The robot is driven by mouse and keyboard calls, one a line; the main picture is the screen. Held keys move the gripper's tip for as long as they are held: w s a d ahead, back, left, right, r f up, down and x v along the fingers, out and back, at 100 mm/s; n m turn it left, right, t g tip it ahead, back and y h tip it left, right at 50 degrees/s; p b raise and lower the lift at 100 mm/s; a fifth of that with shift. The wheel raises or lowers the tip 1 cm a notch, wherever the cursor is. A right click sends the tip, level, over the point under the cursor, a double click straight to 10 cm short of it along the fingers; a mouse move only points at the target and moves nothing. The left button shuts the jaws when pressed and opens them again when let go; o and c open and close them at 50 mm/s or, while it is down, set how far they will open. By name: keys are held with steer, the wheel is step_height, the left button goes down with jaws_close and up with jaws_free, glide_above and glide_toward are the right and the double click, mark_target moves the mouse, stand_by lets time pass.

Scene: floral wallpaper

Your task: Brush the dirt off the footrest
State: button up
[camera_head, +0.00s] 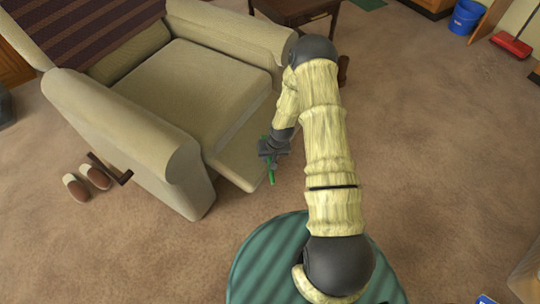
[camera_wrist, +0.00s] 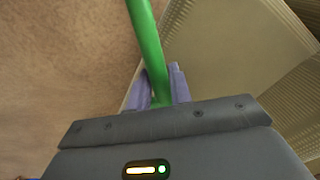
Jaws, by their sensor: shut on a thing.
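The footrest (camera_head: 236,168) is the beige panel extended from the front of the beige recliner (camera_head: 180,85). It also shows in the wrist view (camera_wrist: 222,48) as a pale panel to the right of the gripper. My gripper (camera_head: 270,153) is at the footrest's right edge, shut on a green handle (camera_head: 271,178), which I take to be the brush's. In the wrist view, the gripper (camera_wrist: 160,88) has its two purple fingers on either side of the green handle (camera_wrist: 146,38), which runs up out of the picture. I cannot make out bristles or dirt.
Brown slippers (camera_head: 85,184) lie on the carpet left of the recliner. A dark wooden table (camera_head: 300,10) stands behind it. A blue bucket (camera_head: 466,17) and a red broom or dustpan (camera_head: 512,44) are at the far right. The carpet (camera_head: 440,140) to the right is clear.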

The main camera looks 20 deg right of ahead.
mark_target(262, 166)
steer(key=shift+s+a+p, duration=0.5)
steer(key=shift+s+a, duration=0.6)
steer(key=shift+a, duration=0.15)
steer(key=shift+w+a, duration=0.2)
steer(key=shift+a, duration=0.05)
steer(key=shift+w+d+r, duration=0.1)
steer(key=shift+w+d, duration=1.05)
steer(key=shift+d, duration=0.15)
steer(key=shift+w+d, duration=0.1)
steer(key=shift+w+d, duration=1.05)
steer(key=shift+d, duration=0.1)
